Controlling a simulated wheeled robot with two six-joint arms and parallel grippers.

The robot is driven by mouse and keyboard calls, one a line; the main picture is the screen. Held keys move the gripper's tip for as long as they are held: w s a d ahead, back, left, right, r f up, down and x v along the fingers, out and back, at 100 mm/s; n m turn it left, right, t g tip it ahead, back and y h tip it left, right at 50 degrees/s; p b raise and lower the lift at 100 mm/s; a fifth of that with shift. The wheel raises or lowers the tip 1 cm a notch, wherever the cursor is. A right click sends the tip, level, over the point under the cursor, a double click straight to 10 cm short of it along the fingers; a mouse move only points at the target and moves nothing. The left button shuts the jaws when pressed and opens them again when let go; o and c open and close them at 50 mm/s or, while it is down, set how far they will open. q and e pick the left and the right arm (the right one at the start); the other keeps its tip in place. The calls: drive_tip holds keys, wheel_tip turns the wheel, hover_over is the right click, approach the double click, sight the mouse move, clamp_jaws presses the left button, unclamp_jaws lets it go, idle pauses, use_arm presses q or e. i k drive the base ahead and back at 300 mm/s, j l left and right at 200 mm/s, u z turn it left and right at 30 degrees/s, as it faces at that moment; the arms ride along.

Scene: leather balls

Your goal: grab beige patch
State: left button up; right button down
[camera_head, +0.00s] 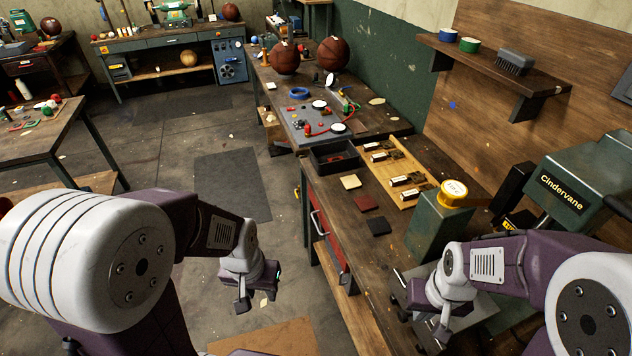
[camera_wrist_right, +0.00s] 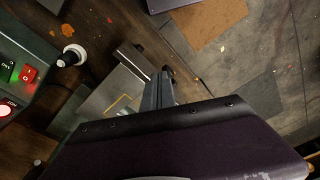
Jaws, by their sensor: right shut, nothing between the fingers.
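The beige patch (camera_head: 350,181) is a small flat square lying on the wooden workbench (camera_head: 340,215), below the black tray. A dark red patch (camera_head: 366,203) and a black patch (camera_head: 378,226) lie in a row below it. My left gripper (camera_head: 255,303) hangs over the floor, left of the bench, open and empty. My right gripper (camera_head: 441,332) is low at the bench's near end, well below the patches in the head view, shut and empty. Its shut fingers also show in the right wrist view (camera_wrist_right: 158,92); no patch is seen there.
A black tray (camera_head: 334,156) and a yellow wooden rack (camera_head: 403,170) stand behind and beside the patches. The green Cindervane machine (camera_head: 575,190) is at right.

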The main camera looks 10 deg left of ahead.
sight(352, 182)
drive_tip(key=i+j+z, duration=0.25)
drive_tip(key=j+z, duration=0.2)
drive_tip(key=i+j+z, duration=0.2)
drive_tip(key=j+z, duration=0.2)
drive_tip(key=j, duration=0.3)
drive_tip(key=j+z, duration=0.45)
drive_tip(key=j, duration=0.15)
drive_tip(key=j+z, duration=0.4)
drive_tip(key=j, duration=0.3)
drive_tip(key=k+j+z, duration=0.1)
drive_tip(key=j+z, duration=0.35)
drive_tip(key=j, duration=0.2)
drive_tip(key=k+j+z, duration=0.2)
drive_tip(key=j+z, duration=0.25)
drive_tip(key=j, duration=0.15)
